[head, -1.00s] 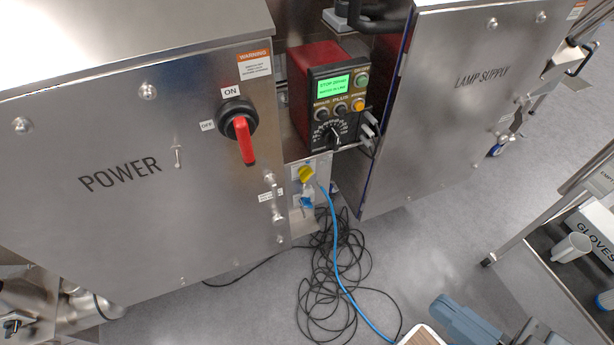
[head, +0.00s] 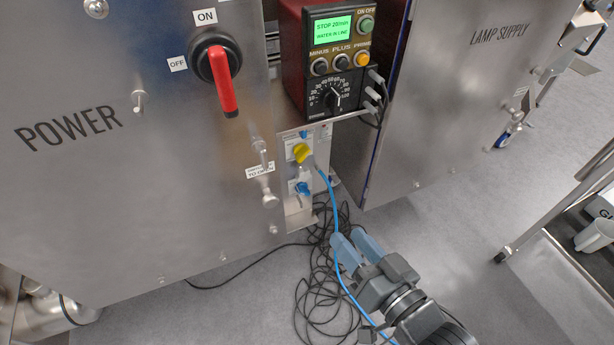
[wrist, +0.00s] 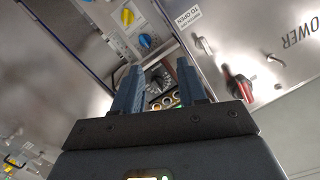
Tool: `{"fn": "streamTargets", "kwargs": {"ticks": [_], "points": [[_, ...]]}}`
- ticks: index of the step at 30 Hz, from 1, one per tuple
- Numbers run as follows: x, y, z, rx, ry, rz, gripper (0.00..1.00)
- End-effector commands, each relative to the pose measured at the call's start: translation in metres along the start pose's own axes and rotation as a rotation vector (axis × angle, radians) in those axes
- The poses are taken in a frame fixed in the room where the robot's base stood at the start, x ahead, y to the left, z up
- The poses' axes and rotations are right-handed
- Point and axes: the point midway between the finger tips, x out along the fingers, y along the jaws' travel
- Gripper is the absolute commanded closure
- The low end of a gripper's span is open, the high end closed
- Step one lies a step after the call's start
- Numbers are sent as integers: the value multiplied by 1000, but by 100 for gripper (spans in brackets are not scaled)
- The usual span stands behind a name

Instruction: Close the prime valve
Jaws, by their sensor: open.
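A small valve panel below the pump box carries a yellow valve knob (head: 301,152) and, below it, a blue valve knob (head: 301,188). Their labels are too small to read, so I cannot tell which is the prime valve. The wrist view also shows the yellow knob (wrist: 128,17) and the blue knob (wrist: 149,40), both beyond the fingertips. My gripper (head: 354,238) is open and empty, below and to the right of the panel in the head view, touching neither knob. The wrist view shows its two fingers spread (wrist: 160,72).
The red pump box (head: 333,60) with a green display stands above the panel. A blue hose (head: 331,190) runs down from the panel past my gripper. Black cable (head: 318,285) lies coiled on the floor. Steel cabinets flank the gap; the POWER cabinet has a red-handled switch (head: 226,85).

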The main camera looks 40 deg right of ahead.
Motion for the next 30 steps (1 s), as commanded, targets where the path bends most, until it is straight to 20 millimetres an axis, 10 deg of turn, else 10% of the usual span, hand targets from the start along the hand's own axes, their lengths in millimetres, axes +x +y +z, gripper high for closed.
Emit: {"fn": "streamTargets", "kwargs": {"ticks": [12,30], "points": [[184,78,48,280,144,25,58],[269,98,33,347,178,26,58]]}}
